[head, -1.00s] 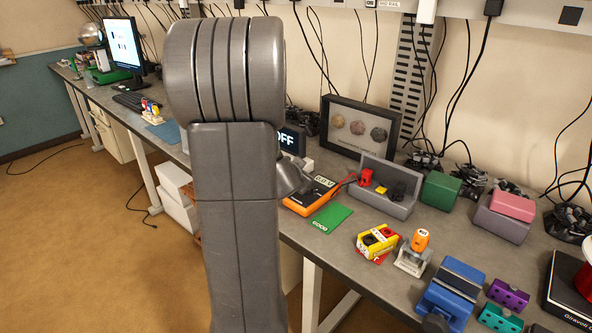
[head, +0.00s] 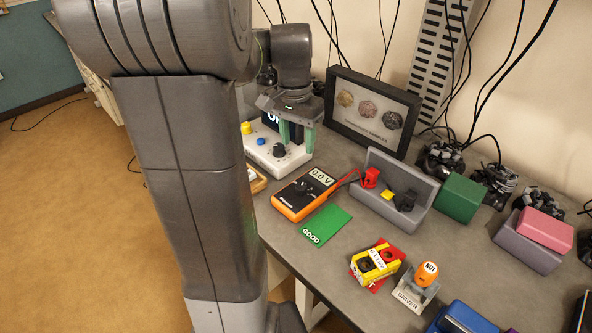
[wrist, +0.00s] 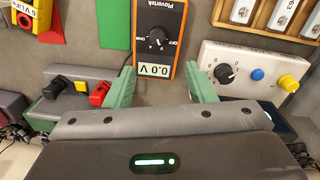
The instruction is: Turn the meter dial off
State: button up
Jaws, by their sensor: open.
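The meter (head: 291,205) is an orange and black handheld box lying flat on the bench, with a black round dial (head: 302,188) and a screen reading 0.0 V. In the wrist view the meter (wrist: 172,12) is upside down, its dial (wrist: 157,38) ringed by marks including OFF. Which mark the dial points to is too small to tell. My gripper (head: 297,133) has green fingers, open and empty, pointing down over the white knob panel behind the meter. In the wrist view the meter shows between the fingers of my gripper (wrist: 161,86), with nothing touching the dial.
The white panel (head: 292,160) has black, blue and yellow knobs. A grey bin (head: 400,212) with red, yellow and black parts stands right of the meter. A green GOOD card (head: 327,225) lies beside the meter. A framed display (head: 372,112) stands behind.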

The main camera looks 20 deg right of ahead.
aim_at(301, 186)
jog(key=f, duration=0.9)
jog(key=s+f, duration=0.1)
jog(key=f, duration=0.3)
jog(key=shift+d+f, duration=0.25)
jog(key=shift+f, duration=0.05)
jog(key=shift+c, duration=0.2)
jog(key=c, duration=0.9)
